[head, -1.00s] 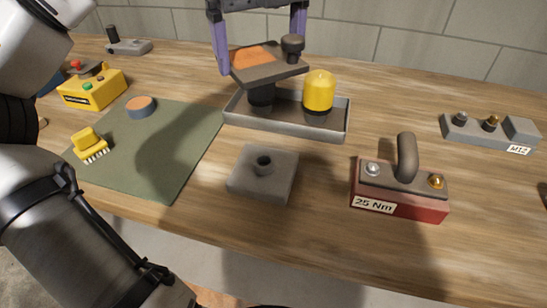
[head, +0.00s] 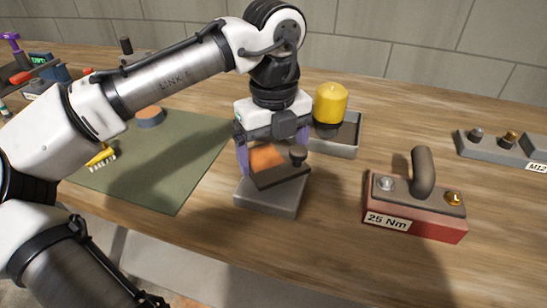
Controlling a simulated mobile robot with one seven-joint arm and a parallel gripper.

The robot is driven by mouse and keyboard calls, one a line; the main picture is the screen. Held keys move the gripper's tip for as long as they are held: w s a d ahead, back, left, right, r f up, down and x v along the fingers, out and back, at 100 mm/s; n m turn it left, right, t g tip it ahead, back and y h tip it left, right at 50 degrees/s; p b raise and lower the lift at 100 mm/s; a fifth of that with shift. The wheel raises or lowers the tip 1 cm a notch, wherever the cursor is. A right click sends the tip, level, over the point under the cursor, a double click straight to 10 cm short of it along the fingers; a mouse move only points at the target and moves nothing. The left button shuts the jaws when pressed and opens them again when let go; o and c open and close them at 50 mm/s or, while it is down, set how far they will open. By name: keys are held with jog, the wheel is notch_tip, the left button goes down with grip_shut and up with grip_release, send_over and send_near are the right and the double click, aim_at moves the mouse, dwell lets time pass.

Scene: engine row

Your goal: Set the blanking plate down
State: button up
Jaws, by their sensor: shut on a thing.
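The blanking plate (head: 283,175) is a dark flat plate with an orange patch and a black knob on top. My gripper (head: 272,155), with purple fingers, is shut on it, one finger at each side. The plate is over the grey square block (head: 268,197), near the front of the bench. It covers most of the block's top, including the round boss. I cannot tell whether the plate touches the block or hovers just above it.
Behind stands a grey tray (head: 347,151) with a yellow-topped cylinder (head: 331,104). A red "25 Nm" block (head: 415,217) with a curved handle is close on the right. A green mat (head: 170,160) lies left, with a yellow brush (head: 102,157). A grey M12 holder (head: 500,148) is far right.

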aim_at(273, 161)
jog(key=shift+f, duration=0.85)
jog(key=shift+f, duration=0.2)
jog(key=o, duration=1.2)
jog(key=shift+o, duration=0.2)
notch_tip(273, 161, up, 12)
jog(key=shift+r+p, duration=0.2)
jog(key=shift+p, duration=0.15)
jog(key=shift+s, duration=0.1)
